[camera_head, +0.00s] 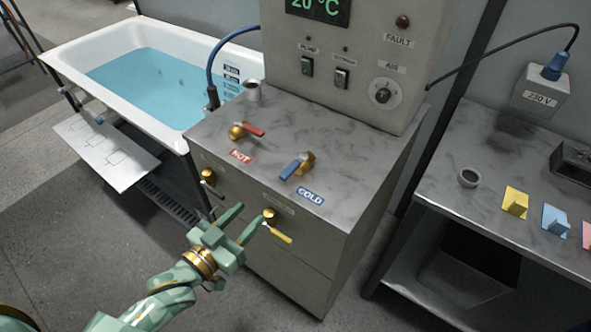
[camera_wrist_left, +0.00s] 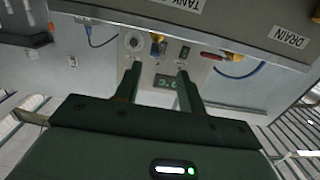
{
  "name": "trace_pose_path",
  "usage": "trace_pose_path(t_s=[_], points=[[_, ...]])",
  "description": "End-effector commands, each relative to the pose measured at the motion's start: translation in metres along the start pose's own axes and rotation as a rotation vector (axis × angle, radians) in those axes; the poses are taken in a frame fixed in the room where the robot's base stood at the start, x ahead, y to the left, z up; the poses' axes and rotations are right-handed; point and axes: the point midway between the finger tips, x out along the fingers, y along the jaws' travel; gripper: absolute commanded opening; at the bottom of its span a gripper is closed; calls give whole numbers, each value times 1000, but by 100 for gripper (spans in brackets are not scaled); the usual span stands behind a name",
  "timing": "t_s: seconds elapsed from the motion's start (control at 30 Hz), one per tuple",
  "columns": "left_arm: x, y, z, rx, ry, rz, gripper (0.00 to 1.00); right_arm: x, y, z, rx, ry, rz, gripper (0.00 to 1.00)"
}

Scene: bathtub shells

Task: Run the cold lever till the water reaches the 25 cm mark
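The blue cold lever (camera_head: 291,169) sits on its brass valve on the marbled cabinet top, behind the blue COLD label (camera_head: 310,195). Its handle points toward the front left. The bathtub (camera_head: 60,55) holds blue water (camera_head: 150,80). Small dark mark labels (camera_head: 231,77) sit on its right inner wall; their figures are too small to read. My left gripper (camera_head: 250,213) is open and empty in front of the cabinet, below and left of the cold lever and close to the yellow-handled valve (camera_head: 280,235). Its spread fingers also show in the left wrist view (camera_wrist_left: 157,82). My right gripper is out of view.
The red hot lever (camera_head: 253,129) stands left of the cold one. A dark-handled valve (camera_head: 210,180) juts from the cabinet front. The control panel (camera_head: 345,60) reads 20 °C. A blue hose (camera_head: 215,65) rises by the tub. A side table (camera_head: 440,205) holds coloured blocks.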

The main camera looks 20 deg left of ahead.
Motion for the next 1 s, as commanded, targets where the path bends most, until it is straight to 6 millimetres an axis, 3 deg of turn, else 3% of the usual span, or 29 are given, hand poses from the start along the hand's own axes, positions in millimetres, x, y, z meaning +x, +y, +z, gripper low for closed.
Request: trace_pose_path(t_s=[0.1, 0.27, 0.5, 0.7, 1.0], points=[[7, 4, -20, -3, 49, 16, 40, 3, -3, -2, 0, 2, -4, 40], [34, 4, -22, -3, 52, 16, 40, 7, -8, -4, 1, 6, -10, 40], [97, 5, -23, -3, 51, 16, 40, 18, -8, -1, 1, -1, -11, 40], [139, 6, -25, -3, 48, 15, 40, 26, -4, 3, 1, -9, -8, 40], [163, 7, -27, -3, 46, 15, 40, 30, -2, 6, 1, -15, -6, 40]])
